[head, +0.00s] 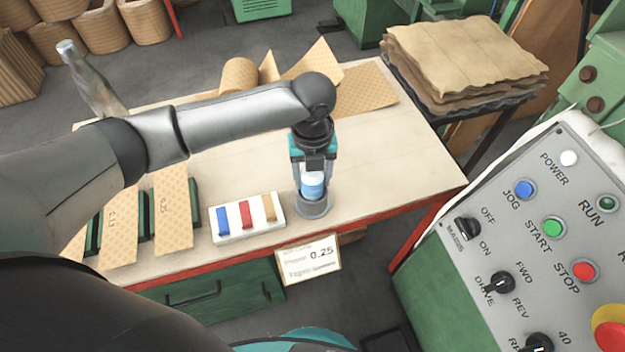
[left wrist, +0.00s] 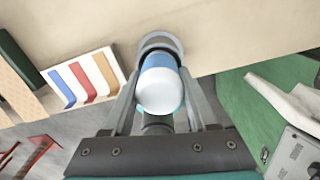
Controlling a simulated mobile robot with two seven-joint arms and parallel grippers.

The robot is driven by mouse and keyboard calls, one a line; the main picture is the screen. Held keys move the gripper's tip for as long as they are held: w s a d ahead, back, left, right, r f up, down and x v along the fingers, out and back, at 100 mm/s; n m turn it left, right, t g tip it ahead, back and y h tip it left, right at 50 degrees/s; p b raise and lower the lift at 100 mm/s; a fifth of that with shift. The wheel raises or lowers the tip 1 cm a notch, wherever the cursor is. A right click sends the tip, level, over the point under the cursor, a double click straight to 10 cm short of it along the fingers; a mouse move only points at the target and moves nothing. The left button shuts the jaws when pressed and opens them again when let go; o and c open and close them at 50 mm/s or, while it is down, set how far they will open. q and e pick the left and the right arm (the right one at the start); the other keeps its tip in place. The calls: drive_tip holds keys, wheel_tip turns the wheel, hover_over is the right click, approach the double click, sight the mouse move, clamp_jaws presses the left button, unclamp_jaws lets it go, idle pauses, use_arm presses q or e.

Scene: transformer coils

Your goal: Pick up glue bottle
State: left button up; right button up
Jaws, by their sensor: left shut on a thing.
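The glue bottle (head: 312,186) is blue and white and stands upright near the front edge of the workbench. It sits in or over a grey round holder (head: 313,208). My left gripper (head: 314,180) comes down from above and is shut on the bottle, one finger on each side. In the left wrist view the bottle (left wrist: 160,88) shows its white rounded top between the two fingers (left wrist: 158,95), with the grey ring of the holder (left wrist: 160,42) around its far end. Whether the bottle touches the holder's bottom is hidden. My right gripper is not in view.
A white tray (head: 262,233) with blue, red and tan strips lies left of the bottle. A glass bottle (head: 88,78) stands at the bench's far left. Insulation paper rolls and sheets (head: 365,85) lie behind. A control panel (head: 550,260) stands at the right. The bench right of the bottle is clear.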

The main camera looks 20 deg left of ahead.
use_arm(q)
clamp_jaws()
drive_tip(key=shift+r, duration=0.6)
wheel_tip(320, 180, up, 26)
drive_tip(key=p, duration=1.3)
drive_tip(key=shift+r, duration=0.2)
drive_tip(key=shift+f, duration=0.1)
